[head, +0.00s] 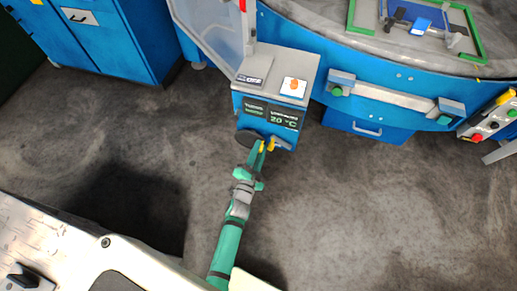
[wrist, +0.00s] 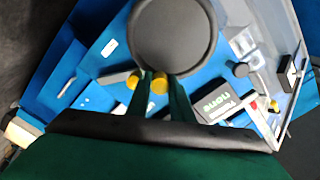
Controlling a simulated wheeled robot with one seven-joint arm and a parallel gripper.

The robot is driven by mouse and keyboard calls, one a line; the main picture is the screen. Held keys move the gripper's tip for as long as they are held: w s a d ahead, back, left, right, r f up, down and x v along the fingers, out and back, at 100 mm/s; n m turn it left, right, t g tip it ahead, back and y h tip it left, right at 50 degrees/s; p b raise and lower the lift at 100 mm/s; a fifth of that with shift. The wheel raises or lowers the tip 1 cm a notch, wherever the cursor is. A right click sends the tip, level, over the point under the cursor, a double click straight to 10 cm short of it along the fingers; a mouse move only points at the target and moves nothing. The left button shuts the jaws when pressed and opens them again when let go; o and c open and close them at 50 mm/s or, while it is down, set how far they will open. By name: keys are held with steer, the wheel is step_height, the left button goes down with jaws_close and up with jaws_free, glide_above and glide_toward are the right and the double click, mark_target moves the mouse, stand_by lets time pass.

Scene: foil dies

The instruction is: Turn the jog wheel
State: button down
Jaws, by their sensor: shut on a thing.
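The jog wheel (head: 246,138) is a dark round disc on the front of a blue control box, below its displays. It fills the upper middle of the wrist view (wrist: 173,33). My green gripper (head: 266,146) reaches up to the wheel's right side in the head view. In the wrist view the yellow fingertips (wrist: 147,80) are close together at the wheel's lower rim. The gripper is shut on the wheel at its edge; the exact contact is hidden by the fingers.
The blue control box (head: 237,103) has a display reading 20 °C (head: 283,120). A blue cabinet (head: 115,45) stands at the upper left. A round blue machine table (head: 400,65) with a grey bar handle (head: 395,98) is on the right. The grey floor between is clear.

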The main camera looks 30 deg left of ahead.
steer(key=shift+s+f, duration=0.1)
steer(key=c, duration=1.6)
jaws_free()
steer(key=shift+o, duration=0.2)
steer(key=shift+d, duration=0.1)
